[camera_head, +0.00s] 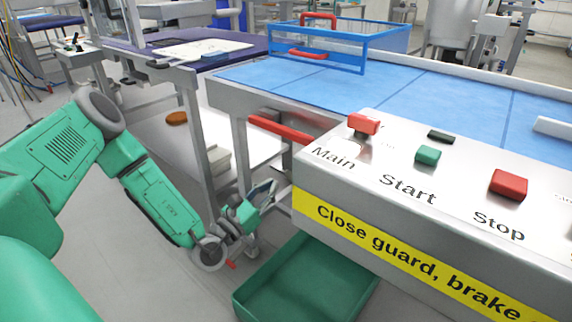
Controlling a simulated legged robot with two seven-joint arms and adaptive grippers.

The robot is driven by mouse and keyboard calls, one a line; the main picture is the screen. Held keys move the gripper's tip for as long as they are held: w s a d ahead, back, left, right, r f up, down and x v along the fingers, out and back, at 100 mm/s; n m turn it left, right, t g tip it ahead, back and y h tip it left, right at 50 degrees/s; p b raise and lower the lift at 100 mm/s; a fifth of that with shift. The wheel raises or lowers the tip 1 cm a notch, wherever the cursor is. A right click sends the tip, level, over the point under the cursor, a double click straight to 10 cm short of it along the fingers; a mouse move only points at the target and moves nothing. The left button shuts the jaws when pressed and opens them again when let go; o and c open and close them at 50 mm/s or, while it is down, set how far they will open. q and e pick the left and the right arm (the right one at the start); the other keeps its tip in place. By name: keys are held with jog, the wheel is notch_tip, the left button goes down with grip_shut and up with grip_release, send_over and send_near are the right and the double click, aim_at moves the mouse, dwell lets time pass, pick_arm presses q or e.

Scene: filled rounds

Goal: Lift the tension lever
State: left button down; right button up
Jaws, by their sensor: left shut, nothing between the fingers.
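A red lever bar (277,128), apparently the tension lever, sticks out at the left side of the machine, behind the control panel. It slopes down to the right, and its right end is hidden behind the panel's corner. My left gripper (262,192) is below the lever, left of the panel's front corner. It is shut and empty, and apart from the lever. My green left arm reaches down to it from the left. My right gripper is not in view.
The control panel (400,183) has a red Main switch (363,123), green Start button (428,155) and red Stop button (508,184). A green bin (300,280) stands below it. A blue guard frame (318,38) with red handles stands on the blue machine bed (440,98). Machine legs stand behind my gripper.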

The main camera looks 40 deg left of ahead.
aim_at(279, 129)
pick_arm(q)
jog(key=w+r+b, duration=0.1)
jog(key=w+r, duration=0.5)
jog(key=w, duration=0.3)
jog(key=shift+b, duration=0.3)
jog(key=shift+w, duration=0.1)
jog(key=shift+d+r, duration=0.1)
